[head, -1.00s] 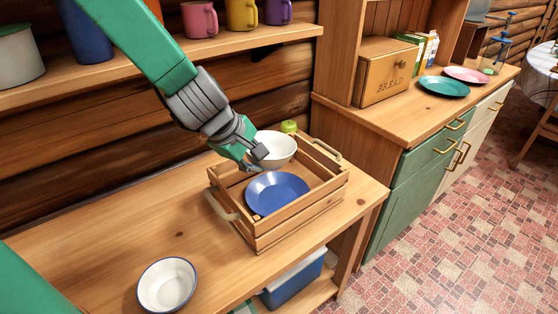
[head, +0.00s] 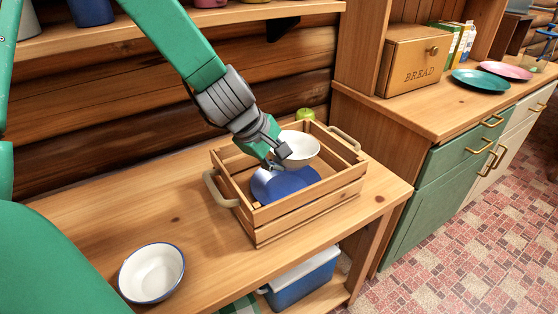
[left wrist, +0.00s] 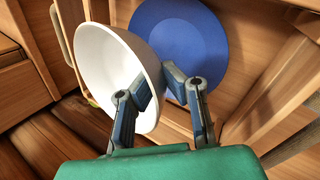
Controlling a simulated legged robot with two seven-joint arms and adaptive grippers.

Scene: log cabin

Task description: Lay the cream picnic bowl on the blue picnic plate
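The cream picnic bowl (head: 300,150) is in my left gripper (head: 277,158), above the wooden crate. The left wrist view shows the bowl (left wrist: 112,72) tilted, its rim between the fingers of my left gripper (left wrist: 158,92). The blue picnic plate (head: 282,187) lies in the crate (head: 305,217). In the head view the bowl overlaps the plate's far edge. The plate (left wrist: 182,42) also shows behind the bowl in the left wrist view. I cannot tell whether bowl and plate touch. My right gripper is not in view.
A white bowl with a blue rim (head: 152,272) stands on the wooden bench (head: 180,215) at the front left. A green apple-like thing (head: 305,114) is behind the crate. The crate walls and handles surround the plate. A bread box (head: 410,62) stands on the right-hand counter.

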